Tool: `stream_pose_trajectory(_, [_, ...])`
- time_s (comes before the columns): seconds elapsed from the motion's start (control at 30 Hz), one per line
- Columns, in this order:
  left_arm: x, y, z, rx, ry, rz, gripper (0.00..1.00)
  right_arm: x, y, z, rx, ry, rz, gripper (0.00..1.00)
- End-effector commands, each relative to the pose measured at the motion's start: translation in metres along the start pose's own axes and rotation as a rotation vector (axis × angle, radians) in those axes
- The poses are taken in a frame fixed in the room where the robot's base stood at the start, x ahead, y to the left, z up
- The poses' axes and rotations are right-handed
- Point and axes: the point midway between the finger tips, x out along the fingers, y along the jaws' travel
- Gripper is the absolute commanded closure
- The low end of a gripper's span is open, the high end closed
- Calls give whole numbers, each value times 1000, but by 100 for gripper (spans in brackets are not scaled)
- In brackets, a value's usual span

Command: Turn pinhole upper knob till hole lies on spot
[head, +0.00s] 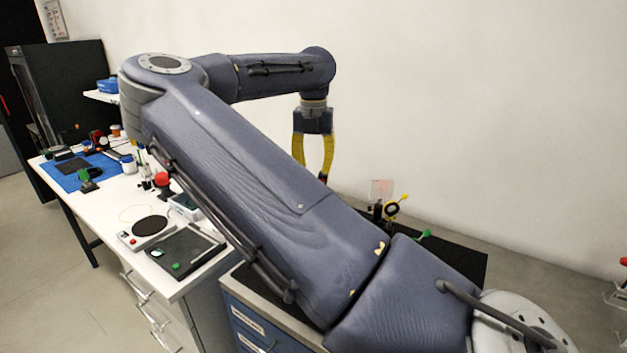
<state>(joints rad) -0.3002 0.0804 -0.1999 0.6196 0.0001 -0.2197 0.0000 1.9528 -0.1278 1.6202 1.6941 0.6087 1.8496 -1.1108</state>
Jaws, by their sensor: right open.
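My right gripper (323,177) has yellow fingers and points down above the far side of the bench. It is open, with no object seen between its fingers. A small round black mount with a yellow ring (392,211), likely the pinhole, stands right of and lower in the picture than the gripper, apart from it. A small yellow knob (404,197) sticks out at its upper right. A pale, pinkish translucent card (381,188) stands behind it. The hole and the spot are too small to tell. My right arm hides much of the bench. My left gripper is not in view.
A black board (460,262) carries the optics, with a green part (424,235) beside the mount. A white table at left holds a blue mat (66,178), a red-topped item (162,180) and a black tray (185,250). Air around the gripper is clear before the wall.

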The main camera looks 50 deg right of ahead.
Motion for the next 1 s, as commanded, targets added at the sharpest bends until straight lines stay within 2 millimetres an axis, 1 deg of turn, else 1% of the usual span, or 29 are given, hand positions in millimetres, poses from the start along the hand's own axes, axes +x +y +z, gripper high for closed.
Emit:
stream_pose_trajectory(0.03, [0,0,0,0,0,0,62,-10,0,0,0,-2,2,62])
stream_pose_trajectory(0.2, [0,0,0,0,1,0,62,-34,0,0,1,0,1,62])
stream_pose_trajectory(0.4, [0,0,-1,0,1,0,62,-52,0,0,1,1,1,62])
stream_pose_trajectory(0.6, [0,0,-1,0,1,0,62,-59,0,0,2,1,0,62])
stream_pose_trajectory(1.0, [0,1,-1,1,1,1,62,-59,0,0,1,0,-2,62])
